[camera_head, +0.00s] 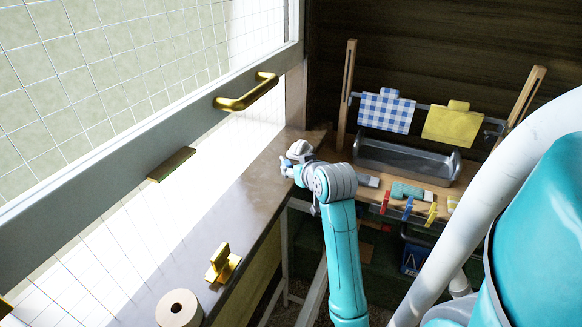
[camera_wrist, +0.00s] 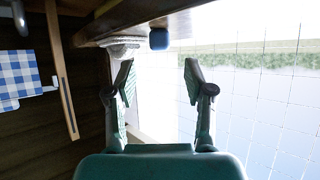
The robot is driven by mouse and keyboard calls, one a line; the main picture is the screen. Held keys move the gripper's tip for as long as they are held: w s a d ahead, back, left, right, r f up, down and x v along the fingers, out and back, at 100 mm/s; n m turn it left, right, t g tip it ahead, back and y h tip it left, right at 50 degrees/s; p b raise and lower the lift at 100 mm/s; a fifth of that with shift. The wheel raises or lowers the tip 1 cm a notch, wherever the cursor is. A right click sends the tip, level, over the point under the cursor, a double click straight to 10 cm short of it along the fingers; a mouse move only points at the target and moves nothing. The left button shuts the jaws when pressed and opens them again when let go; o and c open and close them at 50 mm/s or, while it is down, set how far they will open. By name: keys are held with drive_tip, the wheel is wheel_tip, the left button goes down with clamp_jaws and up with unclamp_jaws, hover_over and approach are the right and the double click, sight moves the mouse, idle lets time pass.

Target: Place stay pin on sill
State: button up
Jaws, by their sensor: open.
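A small brass fitting (camera_head: 222,262), a flat base with an upright piece, sits on the grey sill (camera_head: 190,241) near the front in the head view. I cannot tell for certain whether it is the stay pin. My gripper (camera_head: 290,162) is over the far end of the sill, well apart from this fitting. In the wrist view my gripper (camera_wrist: 158,76) has its two fingers wide apart with nothing held between them. A small blue object (camera_wrist: 159,38) and a pale folded-looking thing (camera_wrist: 122,46) show beyond the fingertips.
The meshed window frame (camera_head: 110,160) with a brass handle (camera_head: 247,93) runs along the left. A pale roll (camera_head: 180,308) stands on the near sill. A rack with a checked cloth (camera_head: 386,110) and a yellow cloth (camera_head: 453,124) stands behind a grey trough (camera_head: 405,162).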

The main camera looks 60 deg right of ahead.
drive_tip(key=v, duration=0.5)
drive_tip(key=shift+s+a+r, duration=0.15)
idle(0.4)
